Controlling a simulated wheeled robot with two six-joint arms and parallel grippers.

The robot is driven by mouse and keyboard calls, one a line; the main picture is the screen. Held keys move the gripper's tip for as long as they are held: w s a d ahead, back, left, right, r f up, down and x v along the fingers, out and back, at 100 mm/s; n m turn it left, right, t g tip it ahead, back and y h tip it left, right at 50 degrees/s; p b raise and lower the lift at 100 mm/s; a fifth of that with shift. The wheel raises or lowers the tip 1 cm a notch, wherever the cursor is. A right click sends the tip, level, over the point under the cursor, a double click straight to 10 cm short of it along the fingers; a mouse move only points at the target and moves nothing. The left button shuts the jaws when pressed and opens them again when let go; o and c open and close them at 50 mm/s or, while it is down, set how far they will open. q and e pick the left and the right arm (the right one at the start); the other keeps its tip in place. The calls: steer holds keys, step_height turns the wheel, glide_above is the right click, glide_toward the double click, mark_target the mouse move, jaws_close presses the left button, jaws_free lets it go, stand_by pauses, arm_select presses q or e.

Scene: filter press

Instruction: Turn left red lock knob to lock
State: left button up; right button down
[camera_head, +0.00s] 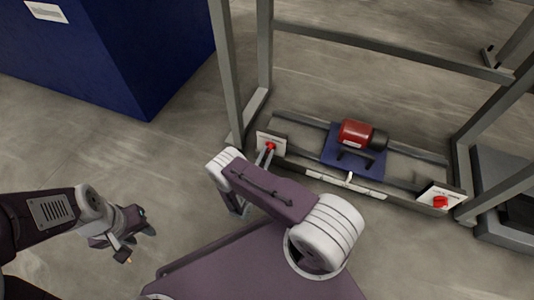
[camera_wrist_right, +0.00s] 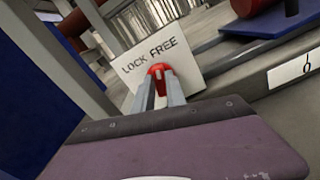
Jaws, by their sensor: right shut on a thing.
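The left red lock knob (camera_head: 270,146) is on a small white plate (camera_head: 279,142) at the left end of the frame's rail. In the right wrist view the knob (camera_wrist_right: 157,69) sits below the words LOCK and FREE on the plate (camera_wrist_right: 187,60). My right gripper (camera_wrist_right: 160,80) is shut on the knob, one finger on each side; it also shows in the head view (camera_head: 267,152). The fingers hide part of the knob, and I cannot tell which word it points to. My left gripper (camera_head: 130,240) hangs over bare floor at the left, away from the frame; its opening is unclear.
A second red knob (camera_head: 440,202) is on a white plate at the rail's right end. A red and black motor (camera_head: 356,134) stands on a blue base between them. Grey posts (camera_head: 228,75) rise beside the left plate. A blue cabinet (camera_head: 130,50) stands at the upper left.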

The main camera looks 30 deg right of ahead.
steer(key=n, duration=0.5)
steer(key=shift+a+n, duration=0.1)
steer(key=shift+n, duration=0.2)
steer(key=shift+w+n, duration=0.1)
steer(key=shift+n, duration=2.4)
steer(key=c, duration=1.4)
jaws_free()
steer(key=shift+a, duration=0.1)
steer(key=shift+o, duration=0.2)
